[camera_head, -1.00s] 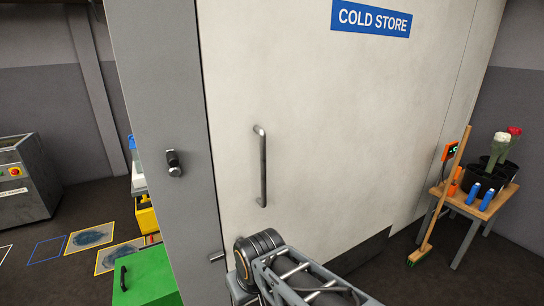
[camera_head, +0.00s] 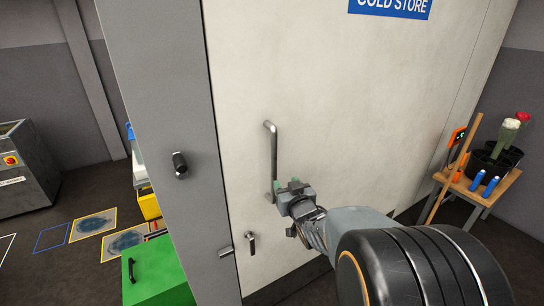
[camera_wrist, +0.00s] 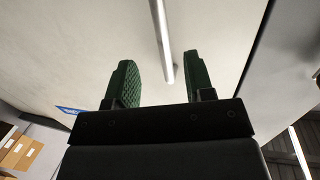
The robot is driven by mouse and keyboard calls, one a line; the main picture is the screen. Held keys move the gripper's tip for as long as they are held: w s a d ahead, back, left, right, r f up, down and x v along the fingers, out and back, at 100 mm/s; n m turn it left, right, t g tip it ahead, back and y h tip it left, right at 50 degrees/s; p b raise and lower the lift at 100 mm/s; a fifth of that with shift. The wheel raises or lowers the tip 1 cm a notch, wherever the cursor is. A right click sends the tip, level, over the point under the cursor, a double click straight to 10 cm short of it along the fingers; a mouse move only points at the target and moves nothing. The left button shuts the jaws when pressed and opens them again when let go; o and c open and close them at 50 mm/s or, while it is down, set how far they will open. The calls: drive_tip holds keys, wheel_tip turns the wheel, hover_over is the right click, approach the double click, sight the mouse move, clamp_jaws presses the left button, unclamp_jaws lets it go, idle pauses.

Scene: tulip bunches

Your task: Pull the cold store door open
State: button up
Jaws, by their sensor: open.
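The pale cold store door (camera_head: 330,110) stands flush in its grey frame (camera_head: 165,90), under a blue sign. Its vertical metal bar handle (camera_head: 272,150) is on the door's left side. My gripper (camera_head: 283,187) is open at the lower end of this handle. In the wrist view, the handle (camera_wrist: 163,40) shows in the gap between the green-padded fingers of my gripper (camera_wrist: 160,78), with space on both sides. I cannot tell whether the fingertips reach past the bar. My forearm hides the door's lower right.
A small latch (camera_head: 251,243) sits low on the door, below the handle. A dark knob (camera_head: 180,165) sticks out from the frame. A green box (camera_head: 155,272) stands at lower left. A wooden table (camera_head: 475,190) with pots and blue bottles, and a broom (camera_head: 455,170), stand right.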

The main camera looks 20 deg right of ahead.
sight(275, 164)
drive_tip(key=shift+t, duration=0.4)
drive_tip(key=w+p, duration=0.1)
drive_tip(key=w, duration=0.3)
drive_tip(key=w+d+p, duration=0.1)
drive_tip(key=w, duration=0.4)
drive_tip(key=w+r+p, duration=0.1)
drive_tip(key=w, duration=0.3)
drive_tip(key=shift+w+d+p, duration=0.2)
drive_tip(key=shift+w+p, duration=0.1)
drive_tip(key=shift+w, duration=0.1)
drive_tip(key=shift+c, duration=0.4)
clamp_jaws()
drive_tip(key=shift+f, duration=0.1)
